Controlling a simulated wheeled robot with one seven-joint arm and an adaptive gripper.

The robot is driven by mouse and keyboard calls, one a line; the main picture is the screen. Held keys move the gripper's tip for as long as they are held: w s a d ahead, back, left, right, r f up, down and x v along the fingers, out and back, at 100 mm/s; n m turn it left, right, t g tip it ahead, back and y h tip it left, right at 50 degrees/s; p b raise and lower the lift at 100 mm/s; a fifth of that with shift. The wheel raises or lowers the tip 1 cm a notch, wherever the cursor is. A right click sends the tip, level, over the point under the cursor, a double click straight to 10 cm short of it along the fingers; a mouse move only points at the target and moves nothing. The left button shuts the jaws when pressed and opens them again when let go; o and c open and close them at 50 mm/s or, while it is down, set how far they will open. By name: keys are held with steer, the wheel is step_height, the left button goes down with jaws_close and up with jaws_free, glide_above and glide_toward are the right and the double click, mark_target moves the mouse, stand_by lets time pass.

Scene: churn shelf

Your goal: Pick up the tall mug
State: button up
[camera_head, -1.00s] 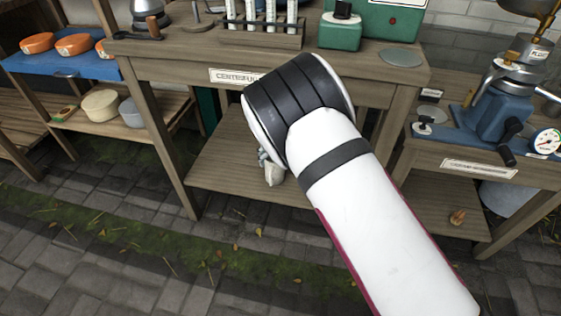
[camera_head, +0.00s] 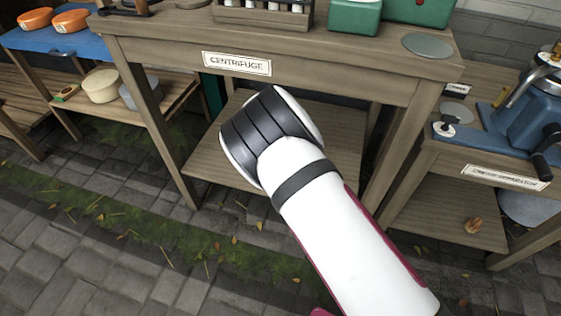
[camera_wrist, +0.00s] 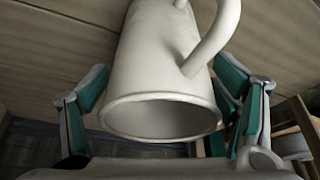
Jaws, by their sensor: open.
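The tall mug (camera_wrist: 155,58) is pale off-white and fills the middle of the wrist view. Its open rim faces my wrist camera, and its large handle loops up at the right. My gripper (camera_wrist: 163,82) is open, with one teal finger on the left of the mug and one on the right. The right finger is close to the mug below the handle; I cannot tell whether it touches. In the head view, my arm hides both the gripper and the mug.
A wooden bench with a "CENTRIFUGE" sign (camera_head: 237,63) has a lower shelf (camera_head: 335,150) under its top. The bench legs flank that space. Bowls (camera_head: 101,86) stand on a left shelf. A blue machine (camera_head: 525,115) is on the right bench. The paved floor in front is clear.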

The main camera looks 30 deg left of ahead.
steer(key=shift+c, duration=0.2)
steer(key=c, duration=1.4)
steer(key=shift+o, duration=0.2)
steer(key=shift+r, duration=0.1)
steer(key=shift+r+p, duration=0.4)
steer(key=shift+r, duration=0.2)
steer(key=s+d+r+p, duration=0.1)
steer(key=s+d+p, duration=0.1)
steer(key=s, duration=0.5)
steer(key=s+d+r+p, duration=0.2)
steer(key=s+d+p, duration=0.1)
steer(key=s, duration=0.4)
steer(key=shift+s+d+r, duration=0.3)
steer(key=shift+s+d, duration=0.1)
